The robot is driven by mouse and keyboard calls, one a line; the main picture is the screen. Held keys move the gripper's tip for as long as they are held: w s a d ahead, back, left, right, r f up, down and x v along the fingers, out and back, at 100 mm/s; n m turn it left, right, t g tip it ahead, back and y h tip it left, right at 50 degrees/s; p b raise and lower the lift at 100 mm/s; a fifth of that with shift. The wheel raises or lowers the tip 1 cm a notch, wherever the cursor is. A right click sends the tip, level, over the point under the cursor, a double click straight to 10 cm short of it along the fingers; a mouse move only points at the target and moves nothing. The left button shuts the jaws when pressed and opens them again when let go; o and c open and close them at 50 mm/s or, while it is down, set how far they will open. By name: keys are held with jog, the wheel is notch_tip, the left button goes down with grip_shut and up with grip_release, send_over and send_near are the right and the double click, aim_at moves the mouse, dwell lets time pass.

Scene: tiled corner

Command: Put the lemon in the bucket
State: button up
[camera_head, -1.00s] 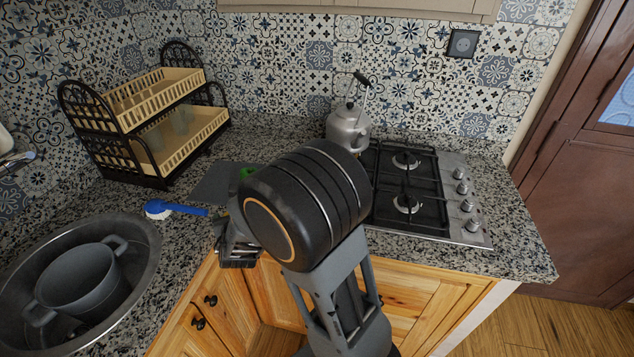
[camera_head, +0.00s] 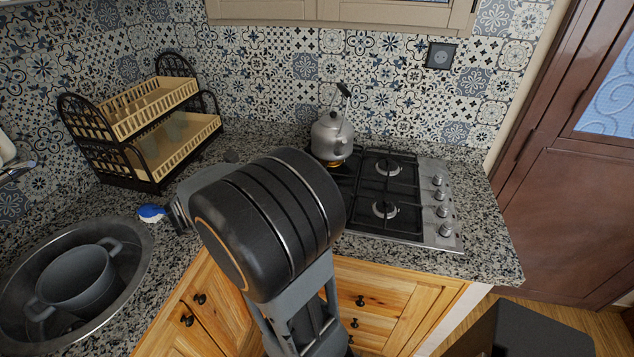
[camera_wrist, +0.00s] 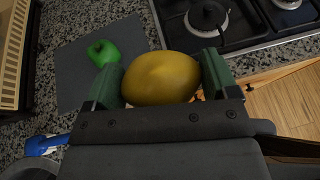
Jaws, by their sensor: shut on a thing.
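The yellow lemon (camera_wrist: 162,84) sits between the two green fingers of my gripper (camera_wrist: 160,76) in the wrist view, and the fingers press on its left and right sides. In the head view my gripper (camera_head: 180,212) shows only partly at the left of my dark arm, and the lemon is hidden there. No thing is clearly recognisable as a bucket. A dark box-like thing (camera_head: 522,332) stands at the bottom right of the head view, cut off by the edge; I cannot tell whether it is the bucket.
A green pepper (camera_wrist: 103,52) lies on a grey mat (camera_wrist: 72,72). A grey pot (camera_head: 75,283) stands in the sink (camera_head: 140,262), with a blue brush (camera_head: 152,212) beside it. A dish rack (camera_head: 150,130), kettle (camera_head: 331,136) and hob (camera_head: 440,225) occupy the counter.

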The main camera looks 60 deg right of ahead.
jog(key=s+d+r+m+g+y+p, duration=0.1)
jog(key=s+d+r+m+g+p, duration=0.15)
jog(key=s+m+g, duration=0.7)
jog(key=w+d+f, duration=0.1)
jog(key=d+f, duration=0.3)
jog(key=w+d+f+n+t+p, duration=0.1)
jog(key=d+f, duration=0.2)
jog(key=d, duration=0.1)
jog(key=w+d+f+n+p, duration=0.1)
jog(key=d+f, duration=0.3)
jog(key=d, duration=0.1)
jog(key=shift+w+d+f+n+t, duration=0.1)
jog(key=shift+w+f+n+t, duration=0.05)
jog(key=shift+f+n+t, duration=0.15)
jog(key=shift+f, duration=0.2)
jog(key=shift+f+b, duration=0.45)
jog(key=shift+f, duration=0.2)
jog(key=o, duration=0.9)
jog(key=shift+c, duration=0.2)
